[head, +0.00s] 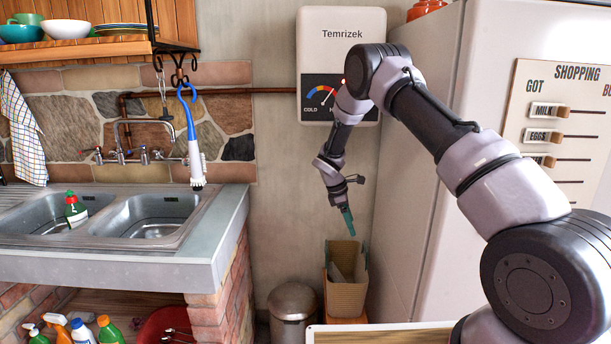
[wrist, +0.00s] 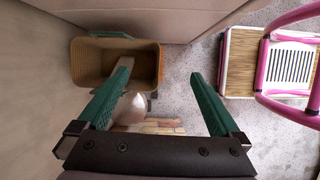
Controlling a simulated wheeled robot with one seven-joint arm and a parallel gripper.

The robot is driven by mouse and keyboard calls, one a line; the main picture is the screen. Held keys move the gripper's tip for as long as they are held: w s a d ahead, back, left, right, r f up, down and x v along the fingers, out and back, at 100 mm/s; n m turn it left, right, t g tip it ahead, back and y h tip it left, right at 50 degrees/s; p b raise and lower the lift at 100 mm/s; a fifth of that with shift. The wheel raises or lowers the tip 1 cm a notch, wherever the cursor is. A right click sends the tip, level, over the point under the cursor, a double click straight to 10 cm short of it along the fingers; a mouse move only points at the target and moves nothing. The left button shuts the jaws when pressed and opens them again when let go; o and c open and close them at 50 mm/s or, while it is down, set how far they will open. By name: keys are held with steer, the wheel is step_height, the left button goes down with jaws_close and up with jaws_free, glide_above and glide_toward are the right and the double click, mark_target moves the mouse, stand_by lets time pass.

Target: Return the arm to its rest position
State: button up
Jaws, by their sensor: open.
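My arm reaches out from the right in the head view, with my gripper (head: 348,222) pointing down over a tan bin (head: 346,296) between the sink unit and the fridge. In the wrist view my gripper (wrist: 166,90) shows two green fingers spread wide apart, with nothing between them but the floor and things far below. The tan bin also shows in the wrist view (wrist: 88,74), at the upper left beyond the left finger. The gripper is above the bin's level and apart from it.
A white fridge (head: 487,60) stands close to the right of my arm. A water heater (head: 340,22) hangs on the wall behind it. The sink counter (head: 220,235) is at the left, and a metal pedal bin (head: 292,303) stands below. A pink-framed chair (wrist: 285,20) is at the right in the wrist view.

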steer(key=s+d+r+m+t+y, duration=0.1)
steer(key=s+d+r+m, duration=0.15)
steer(key=r, duration=0.75)
steer(key=s+d+r+m+y, duration=0.15)
steer(key=s+r+m, duration=0.25)
steer(key=r, duration=0.6)
steer(key=s+d+r+m+t+y, duration=0.15)
steer(key=s+r+m, duration=0.25)
steer(key=r, duration=0.6)
steer(key=s+d+r+m+t+y, duration=0.1)
steer(key=s+r+m, duration=0.4)
steer(key=s, duration=0.8)
steer(key=s+d+r+m+t+y, duration=0.1)
steer(key=s+d+r+m+t, duration=0.2)
steer(key=s, duration=1)
step_height(320, 180, up, 4)
steer(key=m, duration=0.3)
steer(key=shift+s+r+t, duration=0.2)
steer(key=shift+s+t, duration=0.1)
steer(key=shift+t, duration=0.05)
